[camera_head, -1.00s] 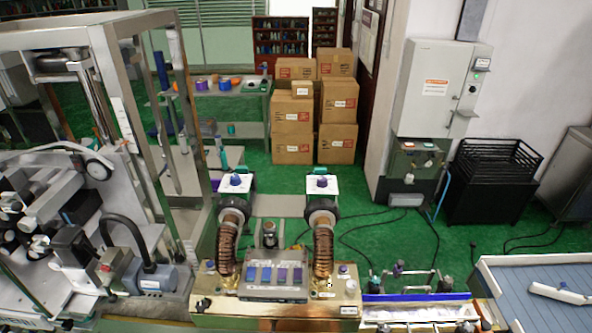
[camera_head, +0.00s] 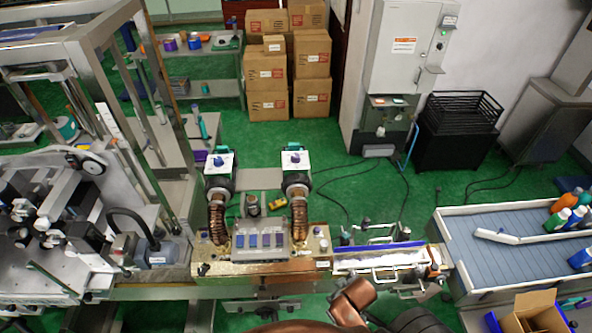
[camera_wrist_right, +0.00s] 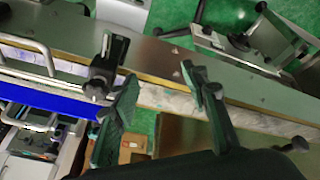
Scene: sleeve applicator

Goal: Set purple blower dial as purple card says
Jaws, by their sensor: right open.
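Two blowers stand behind the brass-coloured machine top, each with a white plate and a small dial: the left dial (camera_head: 217,161) looks bluish purple, the right dial (camera_head: 294,158) purple. Their settings are too small to read. A grey panel (camera_head: 262,255) in front of the hoses carries several blue and purple cards (camera_head: 281,240); their writing cannot be read. My right gripper (camera_wrist_right: 160,76) is open and empty in the right wrist view, above a machine rail, away from the dials. Only dark and copper-coloured parts of my arm show at the bottom of the head view. My left gripper is not in view.
Ribbed hoses (camera_head: 299,217) rise beside the card panel. A metal frame (camera_head: 150,110) stands on the left. A conveyor (camera_head: 470,235) with bottles and an open carton (camera_head: 530,312) is at right. Stacked boxes (camera_head: 268,85) and a grey cabinet (camera_head: 395,60) stand behind on green floor.

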